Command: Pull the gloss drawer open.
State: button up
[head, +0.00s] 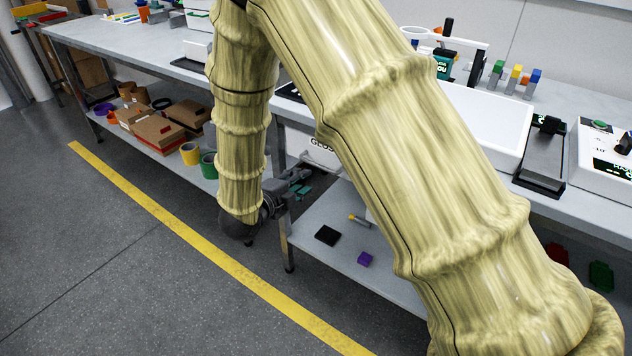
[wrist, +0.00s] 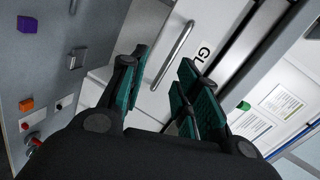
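The gloss drawer (wrist: 128,86) has a white front with a metal bar handle (wrist: 173,55) and a label (wrist: 204,50) of which only the first letters show. In the head view, the drawer front (head: 322,157) shows under the bench, partly hidden by my arm. My gripper (wrist: 163,68) is open, with its teal-padded fingers on either side of the handle in the wrist picture. Nothing is held between them. I cannot tell whether the fingertips reach around the handle. In the head view, my gripper (head: 299,182) is low, in front of the drawer.
A lower shelf (head: 318,216) carries a black plate (head: 327,235) and a purple block (head: 365,259). Cardboard boxes (head: 158,131) and a green cup (head: 209,165) stand farther left. The floor beside the yellow line (head: 208,239) is clear. The bench top (head: 110,50) lies above.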

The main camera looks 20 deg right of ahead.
aim_at(315, 165)
jog(key=w+d+m+b, duration=0.1)
jog(key=w+d, duration=0.1)
jog(key=w+d+m+h+b, duration=0.1)
jog(key=w+d, duration=0.1)
jog(key=w+d+m+b, duration=0.1)
jog(key=w+d, duration=0.1)
jog(key=d, duration=0.1)
jog(key=shift+w+f, duration=0.35)
dwell(0.4)
grip_shut()
